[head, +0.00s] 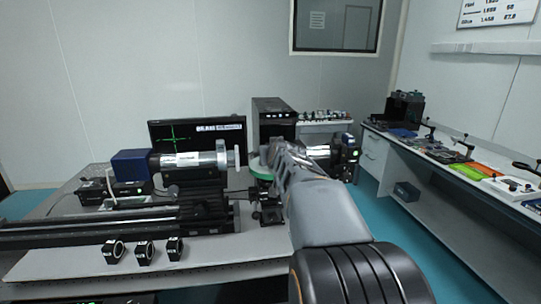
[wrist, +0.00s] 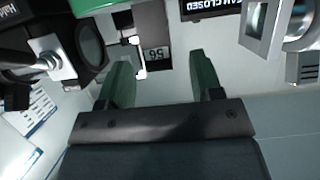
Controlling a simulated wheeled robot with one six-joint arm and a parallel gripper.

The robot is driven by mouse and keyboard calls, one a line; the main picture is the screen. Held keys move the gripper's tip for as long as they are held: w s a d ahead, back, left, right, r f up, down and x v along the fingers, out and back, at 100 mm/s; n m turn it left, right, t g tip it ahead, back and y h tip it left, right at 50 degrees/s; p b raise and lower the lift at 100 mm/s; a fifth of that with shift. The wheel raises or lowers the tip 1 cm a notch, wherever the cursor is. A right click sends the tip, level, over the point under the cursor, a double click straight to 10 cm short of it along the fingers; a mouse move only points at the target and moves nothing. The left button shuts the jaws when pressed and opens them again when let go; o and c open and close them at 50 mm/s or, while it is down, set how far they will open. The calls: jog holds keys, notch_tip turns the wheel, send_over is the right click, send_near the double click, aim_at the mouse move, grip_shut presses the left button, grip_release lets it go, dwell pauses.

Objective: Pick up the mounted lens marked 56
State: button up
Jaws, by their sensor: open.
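In the wrist view a dark mount part (wrist: 153,25) bears a label reading 56, upside down. It lies between and just beyond the tips of my gripper (wrist: 158,62), whose two green fingers are apart with nothing between them. The rest of this mount is cut off by the top edge, so its lens cannot be made out. In the head view my gripper (head: 279,160) is over the bench near a green round part, and my arm hides what is beneath it.
Three small black ring mounts (head: 145,251) stand at the bench's front left, their marks too small to read. A black-rimmed optic (wrist: 90,45) is close left of my fingers in the wrist view, and a metal fixture (wrist: 262,28) is at right.

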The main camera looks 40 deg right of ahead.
jog(key=shift+x, duration=3)
jog(key=shift+s+f, duration=0.15)
jog(key=shift+f, duration=0.05)
jog(key=c, duration=1.1)
grip_shut()
jog(key=shift+r, duration=0.2)
